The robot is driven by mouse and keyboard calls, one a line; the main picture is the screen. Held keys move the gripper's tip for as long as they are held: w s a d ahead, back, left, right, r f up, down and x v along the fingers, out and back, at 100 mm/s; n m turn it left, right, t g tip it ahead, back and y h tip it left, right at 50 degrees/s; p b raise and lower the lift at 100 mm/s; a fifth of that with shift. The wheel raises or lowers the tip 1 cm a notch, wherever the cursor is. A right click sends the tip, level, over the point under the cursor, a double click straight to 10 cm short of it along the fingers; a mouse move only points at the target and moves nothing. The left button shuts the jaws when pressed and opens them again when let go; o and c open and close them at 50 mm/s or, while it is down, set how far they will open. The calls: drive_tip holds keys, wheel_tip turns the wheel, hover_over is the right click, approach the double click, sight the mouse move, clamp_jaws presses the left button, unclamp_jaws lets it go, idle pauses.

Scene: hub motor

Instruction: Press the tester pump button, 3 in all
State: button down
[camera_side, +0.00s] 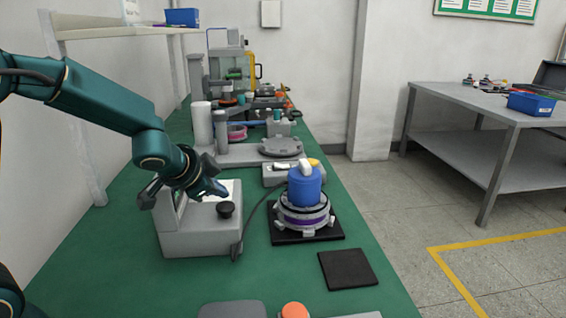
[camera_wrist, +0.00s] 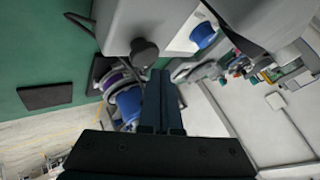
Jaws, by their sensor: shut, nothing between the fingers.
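The grey tester (camera_side: 200,232) stands on the green bench with a black round button (camera_side: 225,210) on its top. The same button shows in the wrist view (camera_wrist: 145,53), close beside my fingertips. My gripper (camera_side: 217,191) is shut and empty, its tips just above the button in the side view with a small gap. In the wrist view my gripper's shut fingers (camera_wrist: 166,76) point up the picture toward the tester body (camera_wrist: 130,18). I cannot tell whether the tips line up exactly with the button.
The hub motor (camera_side: 304,218) with a blue cap (camera_side: 305,188) sits on a black mat right of the tester. A dark cable runs between them. A dark square pad (camera_side: 347,269) lies nearer the front. Grey fixtures stand farther back; a metal side table (camera_side: 485,112) stands right.

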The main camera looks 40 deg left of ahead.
drive_tip(key=shift+r, duration=2.35)
wheel_tip(320, 180, up, 4)
drive_tip(key=t, duration=0.1)
hover_over(221, 209)
drive_tip(key=s+d, duration=0.1)
drive_tip(key=d, duration=0.1)
drive_tip(key=s+d+r+n, duration=0.1)
drive_tip(key=s+d+r, duration=0.1)
drive_tip(key=s, duration=0.4)
drive_tip(key=s+d+f+n+g+h, duration=0.1)
drive_tip(key=s+d+f+n+g, duration=0.1)
drive_tip(key=s, duration=0.5)
drive_tip(key=s+d+f+n+g+h, duration=0.1)
drive_tip(key=s+d+f+g+h, duration=0.1)
drive_tip(key=s+f, duration=0.3)
drive_tip(key=shift+s+d+n, duration=0.4)
drive_tip(key=shift+s+d, duration=0.3)
drive_tip(key=shift+s, duration=0.25)
